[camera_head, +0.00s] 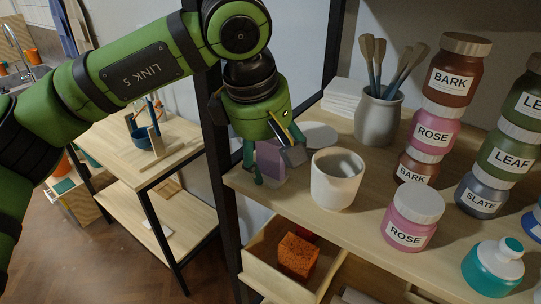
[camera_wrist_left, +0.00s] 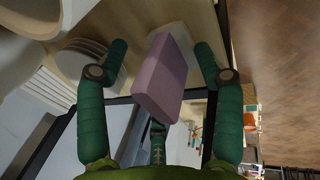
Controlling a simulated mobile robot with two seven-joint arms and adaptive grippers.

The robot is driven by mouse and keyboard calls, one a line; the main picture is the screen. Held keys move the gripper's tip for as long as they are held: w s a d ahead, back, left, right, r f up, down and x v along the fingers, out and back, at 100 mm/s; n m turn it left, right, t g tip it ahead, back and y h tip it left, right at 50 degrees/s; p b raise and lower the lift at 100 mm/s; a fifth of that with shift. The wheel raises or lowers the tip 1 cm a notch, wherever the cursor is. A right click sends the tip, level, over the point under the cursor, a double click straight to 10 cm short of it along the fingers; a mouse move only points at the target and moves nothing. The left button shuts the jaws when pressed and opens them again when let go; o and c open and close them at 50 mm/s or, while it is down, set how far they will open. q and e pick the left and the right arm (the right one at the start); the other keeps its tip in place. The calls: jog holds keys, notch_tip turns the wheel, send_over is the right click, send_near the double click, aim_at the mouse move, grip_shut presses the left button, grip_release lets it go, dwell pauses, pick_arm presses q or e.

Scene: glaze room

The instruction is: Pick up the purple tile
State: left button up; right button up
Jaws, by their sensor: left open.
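The purple tile (camera_head: 269,160) stands upright near the left end of the wooden shelf, partly hidden by my left gripper (camera_head: 273,166). In the left wrist view, the tile (camera_wrist_left: 160,82) lies between the two green fingers of my left gripper (camera_wrist_left: 160,50). The fingers are spread, with a gap on each side of the tile. My right gripper is in neither view.
A white cup (camera_head: 336,180) stands close to the right of the tile. A grey crock (camera_head: 378,115) with several tools and labelled jars (camera_head: 411,219) stand farther right. A black shelf post (camera_head: 217,150) is just left. An open drawer (camera_head: 262,278) holding an orange sponge (camera_head: 297,256) is below.

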pick_arm(q)
jog(key=shift+s+a, duration=0.1)
jog(key=c, duration=1.2)
jog(key=shift+o, duration=0.2)
